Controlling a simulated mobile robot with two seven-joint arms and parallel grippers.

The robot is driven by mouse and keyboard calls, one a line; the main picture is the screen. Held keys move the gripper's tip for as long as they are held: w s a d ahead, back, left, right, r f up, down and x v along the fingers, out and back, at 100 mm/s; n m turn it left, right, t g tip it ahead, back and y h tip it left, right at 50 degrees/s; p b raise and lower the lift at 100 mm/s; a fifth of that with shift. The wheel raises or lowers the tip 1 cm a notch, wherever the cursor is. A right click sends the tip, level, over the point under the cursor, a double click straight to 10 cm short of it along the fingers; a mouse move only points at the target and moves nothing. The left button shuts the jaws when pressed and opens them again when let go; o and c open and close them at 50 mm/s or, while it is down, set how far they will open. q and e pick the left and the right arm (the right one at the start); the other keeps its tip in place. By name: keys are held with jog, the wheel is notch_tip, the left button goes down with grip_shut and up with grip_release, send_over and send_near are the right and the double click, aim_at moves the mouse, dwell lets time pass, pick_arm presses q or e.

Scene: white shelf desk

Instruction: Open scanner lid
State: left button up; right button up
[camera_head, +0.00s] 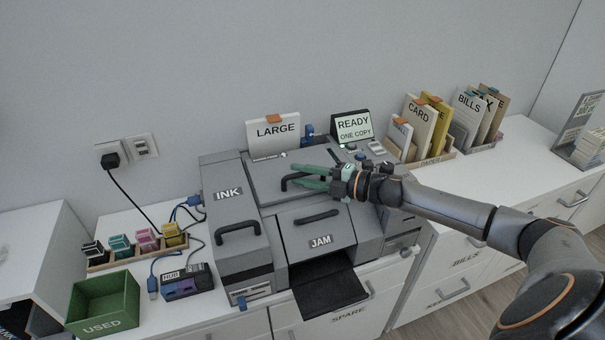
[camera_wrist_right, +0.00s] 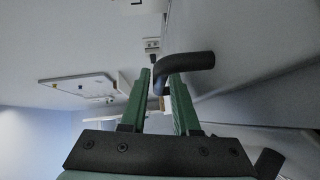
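The scanner lid (camera_head: 262,178) is a grey flat panel on top of the grey machine, and it lies closed. Its black handle (camera_head: 287,181) stands near the lid's front; it also shows in the right wrist view (camera_wrist_right: 195,61). My right gripper (camera_head: 296,175) has green fingers and reaches over the lid from the right. The fingers are spread apart at the handle, and in the right wrist view (camera_wrist_right: 160,78) the handle's bent end shows between their tips. I cannot tell whether they touch it. My left gripper is not in view.
The INK cover (camera_head: 229,210) and JAM cover (camera_head: 318,232) have their own black handles. A READY screen (camera_head: 353,127) and LARGE card (camera_head: 274,131) stand behind the lid. A file holder (camera_head: 436,158) is to the right. A green USED box (camera_head: 104,302) and hub (camera_head: 187,283) are left.

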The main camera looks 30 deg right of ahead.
jog(key=shift+c, duration=0.2)
grip_shut()
dwell(1.3)
